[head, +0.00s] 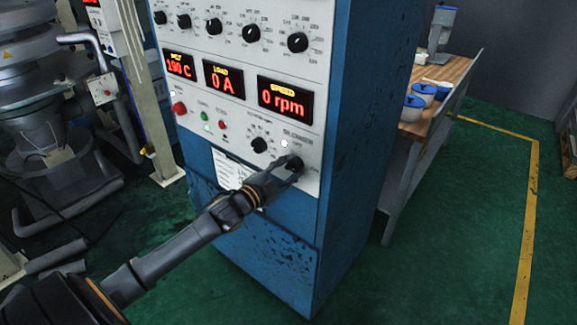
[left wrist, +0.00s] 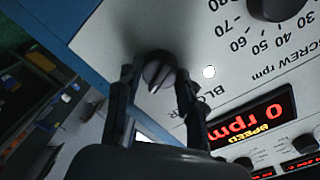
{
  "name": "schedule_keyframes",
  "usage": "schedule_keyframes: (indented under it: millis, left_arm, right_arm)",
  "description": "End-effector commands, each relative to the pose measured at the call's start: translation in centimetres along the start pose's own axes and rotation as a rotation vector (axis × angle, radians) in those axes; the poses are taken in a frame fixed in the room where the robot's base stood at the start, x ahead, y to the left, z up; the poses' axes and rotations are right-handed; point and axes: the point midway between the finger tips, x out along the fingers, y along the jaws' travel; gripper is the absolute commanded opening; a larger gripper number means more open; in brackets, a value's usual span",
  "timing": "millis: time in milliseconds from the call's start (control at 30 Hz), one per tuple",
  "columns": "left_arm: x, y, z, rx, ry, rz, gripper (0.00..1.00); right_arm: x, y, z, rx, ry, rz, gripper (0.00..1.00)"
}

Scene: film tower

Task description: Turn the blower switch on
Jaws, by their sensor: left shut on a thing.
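The blower switch (head: 295,162) is a round black knob at the lower right of the white control panel, under the BLOWER label. My left gripper (head: 286,170) reaches it from the lower left and is shut on it. In the left wrist view, the two fingers (left wrist: 156,90) flank the knob (left wrist: 158,68), whose raised grip ridge runs at a slant. A small white lamp (head: 284,143) sits just above the switch. It also shows in the left wrist view (left wrist: 209,72). My right gripper is not in view.
The blue cabinet (head: 345,170) carries the panel, with red displays reading 190 C, 0 A and 0 rpm. Another black knob (head: 259,145) sits left of the switch. A wooden bench (head: 452,72) with blue-lidded tubs stands behind at right. Green floor is clear at right.

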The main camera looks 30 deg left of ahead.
Motion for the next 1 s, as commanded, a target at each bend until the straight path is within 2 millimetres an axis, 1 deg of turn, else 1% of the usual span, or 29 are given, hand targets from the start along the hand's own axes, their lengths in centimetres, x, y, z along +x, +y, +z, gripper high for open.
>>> schedule_keyframes:
  millis: [200,500,700,1000]
  left_arm:
    - [0.01,-0.08,-0.13,0.178,-0.005,-0.002,0.07]
    - [0.02,0.00,-0.11,0.343,-0.012,-0.004,0.07]
    - [0.02,0.04,-0.10,0.396,-0.014,-0.004,0.07]
    - [0.02,0.06,-0.07,0.412,-0.015,-0.004,0.07]
  right_arm:
    - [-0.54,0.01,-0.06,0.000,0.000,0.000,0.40]
    - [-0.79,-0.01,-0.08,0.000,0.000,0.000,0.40]
    - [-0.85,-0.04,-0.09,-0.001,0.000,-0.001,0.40]
    - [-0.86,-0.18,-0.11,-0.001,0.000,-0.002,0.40]
